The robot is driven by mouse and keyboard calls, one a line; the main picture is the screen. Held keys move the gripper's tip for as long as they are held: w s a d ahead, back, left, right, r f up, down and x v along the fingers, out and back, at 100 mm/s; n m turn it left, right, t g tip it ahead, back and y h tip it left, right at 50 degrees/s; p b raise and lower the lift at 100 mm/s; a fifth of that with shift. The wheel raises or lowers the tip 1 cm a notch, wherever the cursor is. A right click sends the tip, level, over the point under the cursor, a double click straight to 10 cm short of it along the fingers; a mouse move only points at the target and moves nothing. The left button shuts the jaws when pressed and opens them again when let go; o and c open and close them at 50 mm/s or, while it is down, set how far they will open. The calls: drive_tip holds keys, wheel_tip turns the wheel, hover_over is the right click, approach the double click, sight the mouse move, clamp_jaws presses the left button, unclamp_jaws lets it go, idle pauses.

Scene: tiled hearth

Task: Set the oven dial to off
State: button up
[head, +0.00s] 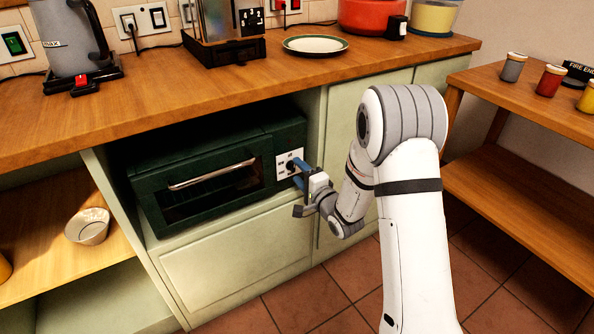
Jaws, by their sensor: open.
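The dark green oven (215,170) sits in an open bay under the counter, with a silver handle across its glass door. A white control panel (282,167) is on the right of its front. A dark dial (290,165) shows on this panel; its pointer setting is too small to read. My gripper (295,172) is at the panel from the right, its blue-tipped fingers open and very near the dial. I cannot tell whether they touch it.
The wooden counter (140,100) runs above the oven and holds a kettle (72,40), a plate (315,45) and a red pot (370,15). A bowl (88,227) is on the left shelf. A side table (530,110) with small jars stands right. Tiled floor is clear in front.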

drive_tip(key=p+v, duration=0.1)
drive_tip(key=v, duration=0.5)
drive_tip(key=shift+s, duration=0.1)
idle(0.4)
drive_tip(key=s+d+r+n+g+h+p, duration=0.25)
drive_tip(key=d+r+h+p, duration=0.2)
drive_tip(key=r+p, duration=0.5)
drive_tip(key=s+d+r+n+g+h+p, duration=0.3)
drive_tip(key=d+r+p, duration=0.35)
drive_tip(key=r, duration=0.65)
drive_tip(key=s+d+r+n+g+h+p, duration=0.2)
drive_tip(key=s+r+n+g+p, duration=0.3)
drive_tip(key=s+r+p, duration=0.9)
drive_tip(key=s+d+r+g, duration=0.1)
drive_tip(key=s+r+g, duration=0.1)
drive_tip(key=s+r, duration=0.3)
drive_tip(key=shift+s+d+r+n+p, duration=0.2)
drive_tip(key=shift+s+r+n+p, duration=0.15)
drive_tip(key=shift+s, duration=1.95)
